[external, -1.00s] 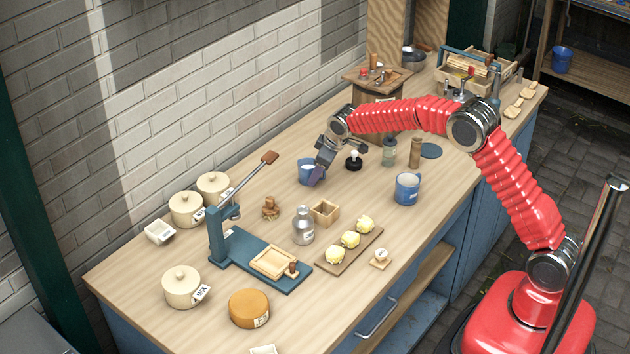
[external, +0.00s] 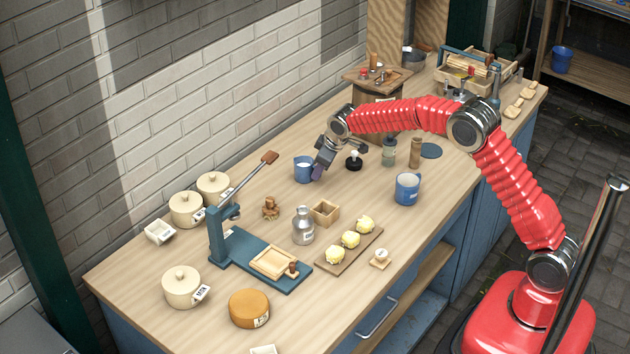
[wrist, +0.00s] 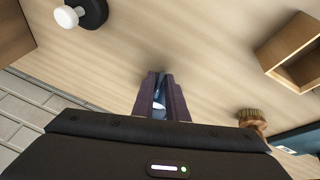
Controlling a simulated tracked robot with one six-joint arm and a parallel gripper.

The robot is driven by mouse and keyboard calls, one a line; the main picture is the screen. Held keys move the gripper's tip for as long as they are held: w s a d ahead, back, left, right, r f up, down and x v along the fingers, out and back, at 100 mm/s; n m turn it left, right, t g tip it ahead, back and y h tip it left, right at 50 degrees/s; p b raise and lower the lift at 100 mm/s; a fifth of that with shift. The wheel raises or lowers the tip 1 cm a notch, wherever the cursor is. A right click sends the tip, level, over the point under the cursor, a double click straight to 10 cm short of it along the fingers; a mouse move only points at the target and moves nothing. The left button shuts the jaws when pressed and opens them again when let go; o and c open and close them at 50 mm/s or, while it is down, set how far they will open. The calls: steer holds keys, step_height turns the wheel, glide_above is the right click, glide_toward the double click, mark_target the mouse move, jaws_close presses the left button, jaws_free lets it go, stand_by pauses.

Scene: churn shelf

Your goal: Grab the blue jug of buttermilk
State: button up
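A blue jug (external: 302,173) with pale liquid inside stands upright near the middle of the counter, toward the wall. My gripper (external: 317,176) is low over the counter at its right side, touching or nearly touching it. In the wrist view my two dark fingers (wrist: 161,100) have a narrow gap with a sliver of blue and white between them. Whether they grip the jug cannot be told; most of it is hidden behind my gripper there. A second blue jug (external: 407,189) stands nearer the front edge; I cannot read which holds buttermilk.
A black stand with a white knob (external: 353,161) is close on the right. A glass bottle (external: 388,153) and wooden cylinder (external: 415,153) are farther right.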

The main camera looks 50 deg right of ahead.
jaws_close()
steer(key=shift+r, duration=0.15)
stand_by(0.5)
steer(key=shift+r, duration=4.9)
